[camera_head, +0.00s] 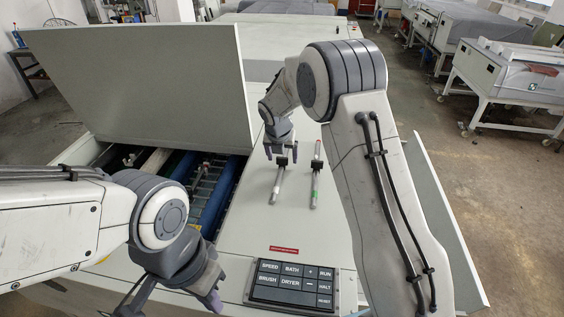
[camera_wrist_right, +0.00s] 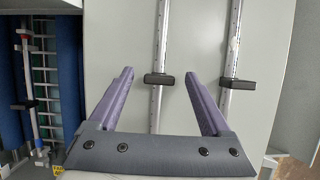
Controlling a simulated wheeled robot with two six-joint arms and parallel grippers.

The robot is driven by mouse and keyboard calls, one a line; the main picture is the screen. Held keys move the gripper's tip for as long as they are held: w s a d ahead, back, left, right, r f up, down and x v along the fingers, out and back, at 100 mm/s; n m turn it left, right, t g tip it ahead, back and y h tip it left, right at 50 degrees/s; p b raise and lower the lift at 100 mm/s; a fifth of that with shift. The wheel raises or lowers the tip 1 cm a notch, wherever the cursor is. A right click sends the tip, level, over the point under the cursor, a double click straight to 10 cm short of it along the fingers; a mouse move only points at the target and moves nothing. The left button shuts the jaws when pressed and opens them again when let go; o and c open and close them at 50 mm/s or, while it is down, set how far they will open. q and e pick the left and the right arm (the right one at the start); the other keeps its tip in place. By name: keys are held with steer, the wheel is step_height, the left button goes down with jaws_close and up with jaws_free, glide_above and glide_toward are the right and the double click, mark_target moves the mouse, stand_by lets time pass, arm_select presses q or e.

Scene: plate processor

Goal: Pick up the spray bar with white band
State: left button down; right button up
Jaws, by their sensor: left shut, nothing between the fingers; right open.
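Two slim grey spray bars with black clips lie side by side on the processor's pale top. The left bar (camera_head: 278,184) shows in the right wrist view (camera_wrist_right: 157,110) between the spread fingers. The right bar (camera_head: 315,183) has a red tip and a green mark; it also shows in the right wrist view (camera_wrist_right: 233,50). I cannot clearly make out a white band on either. My right gripper (camera_head: 281,148) is open and empty, over the left bar's far part, fingers on either side of it. My left gripper (camera_head: 208,292) is shut and empty at the lower left, away from the bars.
The processor's lid (camera_head: 140,80) stands open at the left. In the opening, another bar (camera_head: 197,178) lies among blue rollers (camera_head: 217,205). A button panel (camera_head: 290,284) is at the near edge.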

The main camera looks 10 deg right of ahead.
mark_target(286, 158)
steer(key=shift+w+f, duration=0.25)
steer(key=shift+f, duration=0.35)
jaws_close()
steer(key=shift+r, duration=0.15)
steer(key=shift+r+p, duration=0.5)
steer(key=shift+p, duration=0.2)
steer(key=r+p, duration=0.3)
steer(key=d+r+p, duration=0.1)
steer(key=p, duration=0.1)
steer(key=shift+s+d+r, duration=0.1)
steer(key=shift+s+r, duration=0.15)
steer(key=s+d+r+p, duration=0.4)
steer(key=d+r+p, duration=0.1)
steer(key=d, duration=0.4)
steer(key=shift+s+d+r, duration=0.15)
steer(key=shift+s+d, duration=0.05)
steer(key=shift+d, duration=0.05)
